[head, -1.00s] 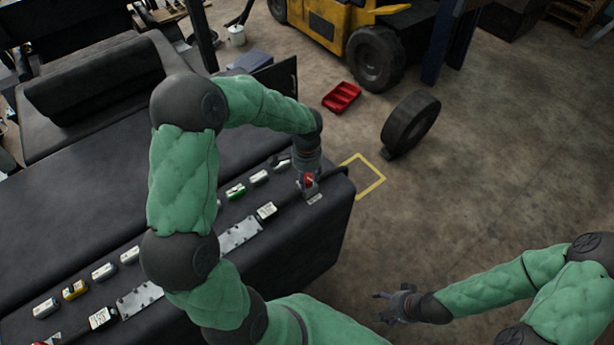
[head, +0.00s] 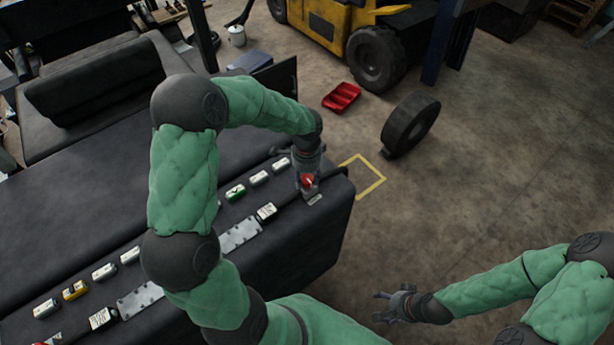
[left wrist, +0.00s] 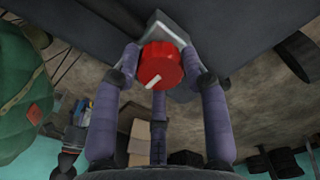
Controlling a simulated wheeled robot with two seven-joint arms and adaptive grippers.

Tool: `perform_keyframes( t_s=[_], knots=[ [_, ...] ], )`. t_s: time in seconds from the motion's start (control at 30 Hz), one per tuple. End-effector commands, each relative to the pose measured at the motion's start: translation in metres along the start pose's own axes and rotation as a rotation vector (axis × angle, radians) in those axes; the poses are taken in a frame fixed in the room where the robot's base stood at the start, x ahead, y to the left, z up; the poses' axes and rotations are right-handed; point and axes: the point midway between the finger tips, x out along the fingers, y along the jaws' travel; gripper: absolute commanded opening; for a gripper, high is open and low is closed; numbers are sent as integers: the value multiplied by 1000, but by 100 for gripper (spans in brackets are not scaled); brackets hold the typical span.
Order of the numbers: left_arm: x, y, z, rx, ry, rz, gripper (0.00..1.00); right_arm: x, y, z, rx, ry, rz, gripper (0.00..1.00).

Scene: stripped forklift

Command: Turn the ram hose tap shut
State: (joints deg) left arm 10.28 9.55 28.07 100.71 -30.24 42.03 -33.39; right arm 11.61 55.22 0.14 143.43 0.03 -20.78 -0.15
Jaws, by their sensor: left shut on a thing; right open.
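The tap's round red knob (left wrist: 160,65) with a white line on it sits between the fingers of my left gripper (left wrist: 160,75) in the left wrist view. The white line points to the lower left there. A grey metal block (left wrist: 158,27) shows behind the knob. In the head view the red knob (head: 308,181) sits near the right end of the dark bench, with my left gripper (head: 307,176) shut on it from above. My right gripper (head: 388,306) is open and empty, low over the floor at the right.
The dark bench top carries labelled blocks, such as a green-marked one (head: 235,193), and metal plates (head: 240,236) along its front. A red tray (head: 341,97), a tyre (head: 411,124) and a yellow forklift (head: 330,28) stand on the floor behind. The floor at right is open.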

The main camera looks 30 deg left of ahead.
Motion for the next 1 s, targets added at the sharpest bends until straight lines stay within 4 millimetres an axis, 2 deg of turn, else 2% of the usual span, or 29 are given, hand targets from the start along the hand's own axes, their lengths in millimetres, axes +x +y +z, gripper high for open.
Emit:
perform_keyframes(
  t_s=[0.17,0.2,0.27,0.67,0.87,1.0],
  knots=[
    [2,2,1,3,-4,5,12,0,0,0,0,0,0,68],
    [2,2,1,3,-4,5,50,0,0,0,0,0,0,68],
    [2,2,1,3,-4,4,67,0,0,0,0,0,0,68],
    [-2,0,0,0,-1,0,68,0,0,0,0,0,0,68],
    [-26,-1,0,0,2,-3,68,0,0,0,0,0,0,68],
    [-54,-1,-1,0,2,-3,68,0,0,0,0,0,0,68]
  ],
)
